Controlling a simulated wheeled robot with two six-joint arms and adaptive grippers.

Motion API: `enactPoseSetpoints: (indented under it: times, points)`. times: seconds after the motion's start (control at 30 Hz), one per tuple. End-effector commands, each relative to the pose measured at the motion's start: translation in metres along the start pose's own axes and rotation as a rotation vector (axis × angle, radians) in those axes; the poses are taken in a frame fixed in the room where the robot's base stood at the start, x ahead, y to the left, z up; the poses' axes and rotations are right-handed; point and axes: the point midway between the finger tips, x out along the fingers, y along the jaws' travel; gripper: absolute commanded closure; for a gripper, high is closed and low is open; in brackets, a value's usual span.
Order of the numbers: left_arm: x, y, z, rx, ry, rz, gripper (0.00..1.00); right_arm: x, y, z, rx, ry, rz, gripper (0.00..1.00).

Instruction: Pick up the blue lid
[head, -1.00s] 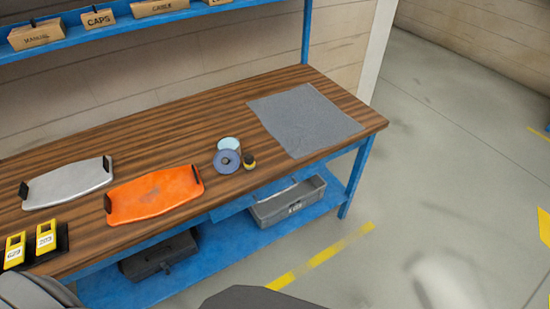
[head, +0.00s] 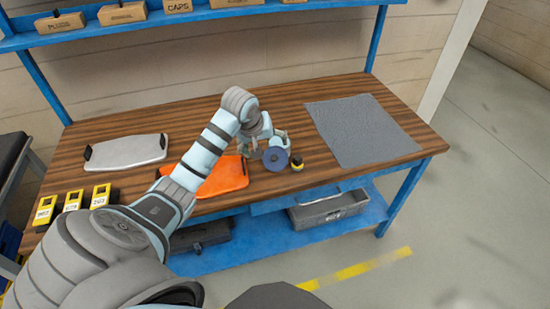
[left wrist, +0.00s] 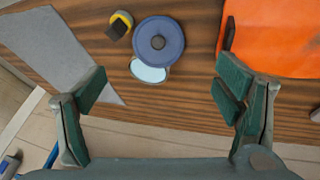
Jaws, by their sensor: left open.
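The blue lid (head: 275,161) is round with a dark knob in its middle. It is near the front edge of the wooden bench, and it also shows in the left wrist view (left wrist: 146,40). A pale blue round thing (left wrist: 150,72) is beside it, partly covered by the lid in that view. My left gripper (head: 261,149) is just left of the lid in the head view. In the left wrist view its fingers (left wrist: 163,88) are wide apart with nothing between them, and the lid appears above the gap. The gripper's height above the lid is hard to tell. My right gripper is out of view.
A small yellow and black item (head: 297,163) stands close to the lid. An orange tray (head: 232,175) lies on the other side, partly behind my arm. A grey mat (head: 362,130), a silver tray (head: 125,152) and yellow devices (head: 74,199) are also on the bench (head: 285,96).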

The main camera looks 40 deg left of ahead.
Motion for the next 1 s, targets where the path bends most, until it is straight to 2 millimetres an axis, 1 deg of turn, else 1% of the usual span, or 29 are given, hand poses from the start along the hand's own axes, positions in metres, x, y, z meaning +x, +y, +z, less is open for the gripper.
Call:
enactPoseSetpoints:
  times: [0.03, 0.07, 0.17, 0.2, 0.3, 0.4, 0.53, 0.7, 0.8, 0.97, 1.0]
  points:
    - [-0.002, 0.001, -0.009, -0.03, 0.002, 0.005, 0.16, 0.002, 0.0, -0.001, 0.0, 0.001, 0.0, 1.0]
    - [0.001, 0.002, -0.011, -0.042, 0.002, 0.007, 0.16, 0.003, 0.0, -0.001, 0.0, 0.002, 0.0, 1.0]
    - [0.024, 0.002, -0.011, -0.05, -0.002, 0.008, 0.16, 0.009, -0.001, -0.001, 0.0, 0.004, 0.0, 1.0]
    - [0.036, 0.001, -0.011, -0.05, -0.002, 0.007, 0.16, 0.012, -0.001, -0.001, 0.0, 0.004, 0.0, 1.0]
    - [0.063, 0.001, -0.011, -0.048, -0.001, 0.007, 0.16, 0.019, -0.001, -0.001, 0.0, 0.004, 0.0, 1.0]
    - [0.08, 0.002, -0.011, -0.047, 0.001, 0.007, 0.16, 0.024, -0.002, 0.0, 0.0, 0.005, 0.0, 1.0]
    - [0.097, 0.002, -0.01, -0.045, 0.001, 0.008, 0.16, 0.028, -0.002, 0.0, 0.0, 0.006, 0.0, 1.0]
    - [0.131, 0.002, -0.007, -0.045, 0.002, 0.007, 0.16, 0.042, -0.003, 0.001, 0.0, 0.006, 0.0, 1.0]
    - [0.138, 0.002, -0.009, -0.043, 0.004, 0.007, 0.16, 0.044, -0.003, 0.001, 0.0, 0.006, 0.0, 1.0]
    - [0.137, 0.002, -0.009, -0.042, 0.004, 0.007, 0.16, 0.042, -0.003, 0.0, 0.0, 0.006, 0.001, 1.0]
    - [0.137, 0.002, -0.009, -0.042, 0.004, 0.007, 0.21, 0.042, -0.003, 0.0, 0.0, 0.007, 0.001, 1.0]
